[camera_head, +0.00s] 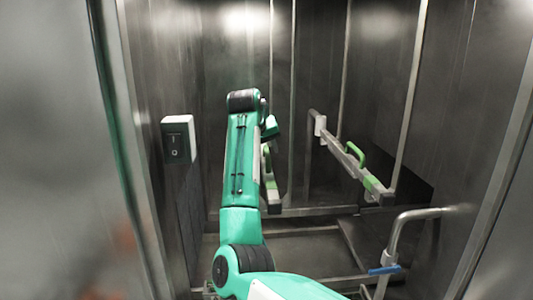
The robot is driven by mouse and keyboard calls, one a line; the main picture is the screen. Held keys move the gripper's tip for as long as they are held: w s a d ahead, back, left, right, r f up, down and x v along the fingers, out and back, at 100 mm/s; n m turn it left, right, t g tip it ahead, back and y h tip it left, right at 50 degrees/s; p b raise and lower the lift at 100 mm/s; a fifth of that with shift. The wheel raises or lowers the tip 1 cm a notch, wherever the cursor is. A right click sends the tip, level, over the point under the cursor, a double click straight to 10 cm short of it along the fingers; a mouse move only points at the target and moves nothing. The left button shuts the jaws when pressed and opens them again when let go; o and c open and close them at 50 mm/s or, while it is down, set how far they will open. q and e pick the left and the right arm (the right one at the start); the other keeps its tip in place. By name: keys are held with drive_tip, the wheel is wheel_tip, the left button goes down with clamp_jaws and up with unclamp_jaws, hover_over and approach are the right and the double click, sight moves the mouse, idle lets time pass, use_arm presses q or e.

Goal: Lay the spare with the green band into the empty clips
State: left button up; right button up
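A pale grey bar (345,161) with a bright green handle (355,153) and a green band (371,183) slants across the right half of the head view. I cannot make out empty clips. My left gripper is not in view.
A switch box (177,143) is on the left wall. A bent metal pipe (397,232) with a blue lever (385,270) stands at the lower right. Steel walls and upright rods close in the chamber. There is open room between the two bars.

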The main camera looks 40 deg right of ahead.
drive_tip(key=b+v, duration=0.5)
drive_tip(key=v, duration=0.8)
